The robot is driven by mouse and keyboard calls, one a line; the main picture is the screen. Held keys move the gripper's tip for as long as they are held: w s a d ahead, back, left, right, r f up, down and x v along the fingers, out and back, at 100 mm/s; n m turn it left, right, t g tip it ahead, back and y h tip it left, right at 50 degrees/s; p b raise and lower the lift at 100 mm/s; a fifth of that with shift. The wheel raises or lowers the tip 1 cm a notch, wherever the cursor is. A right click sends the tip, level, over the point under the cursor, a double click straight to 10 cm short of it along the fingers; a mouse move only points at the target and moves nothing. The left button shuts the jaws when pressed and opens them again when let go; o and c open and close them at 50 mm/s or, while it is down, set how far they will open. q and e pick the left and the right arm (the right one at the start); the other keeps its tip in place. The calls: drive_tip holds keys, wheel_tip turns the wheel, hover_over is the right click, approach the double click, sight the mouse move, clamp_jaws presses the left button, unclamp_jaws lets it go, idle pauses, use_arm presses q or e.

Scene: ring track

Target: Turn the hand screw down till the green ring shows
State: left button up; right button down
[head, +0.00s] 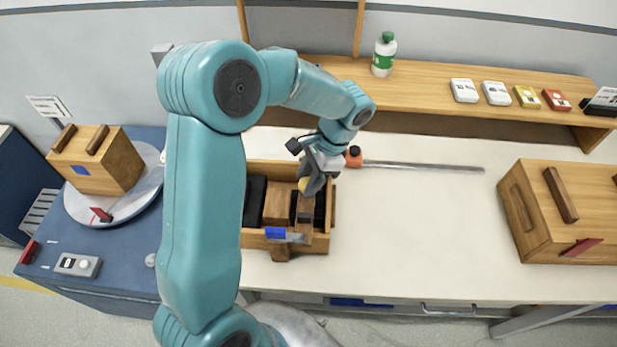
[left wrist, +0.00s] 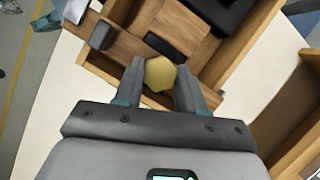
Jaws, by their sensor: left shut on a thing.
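The hand screw's yellow six-sided knob (left wrist: 160,74) is between the two fingers of my left gripper (left wrist: 161,68) in the left wrist view, and the gripper is shut on it. In the head view only a bit of yellow (head: 306,185) shows beside my left gripper (head: 313,183). The screw's shaft is hidden under the knob, and I see no green ring in either view. The knob is over an open wooden box (head: 332,212) that holds wooden blocks and black parts. My right gripper is in neither view.
The white bench (head: 420,240) is clear between the open box and a closed wooden box (head: 530,240) at right. A metal rod (head: 425,166) lies behind. A shelf (head: 425,84) holds a bottle (head: 384,54) and small packs. Another wooden box (head: 115,165) stands on a turntable at left.

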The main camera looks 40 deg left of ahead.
use_arm(q)
drive_tip(key=m, duration=0.2)
drive_tip(key=m+t+y+b, duration=0.1)
drive_tip(key=m, duration=0.2)
drive_tip(key=shift+s+d+f+m+t+y, duration=0.1)
drive_tip(key=shift+d+f+m+t+y, duration=0.05)
drive_tip(key=shift+m+t+y, duration=0.15)
drive_tip(key=m+t, duration=0.1)
drive_tip(key=m, duration=0.1)
drive_tip(key=m+t, duration=0.1)
drive_tip(key=m, duration=0.2)
drive_tip(key=shift+s+y, duration=0.15)
drive_tip(key=shift+y, duration=0.25)
drive_tip(key=shift+d+m, duration=0.1)
drive_tip(key=shift+m, duration=0.3)
drive_tip(key=o, duration=1)
drive_tip(key=shift+o, duration=0.2)
drive_tip(key=shift+r, duration=0.25)
drive_tip(key=v, duration=1.6)
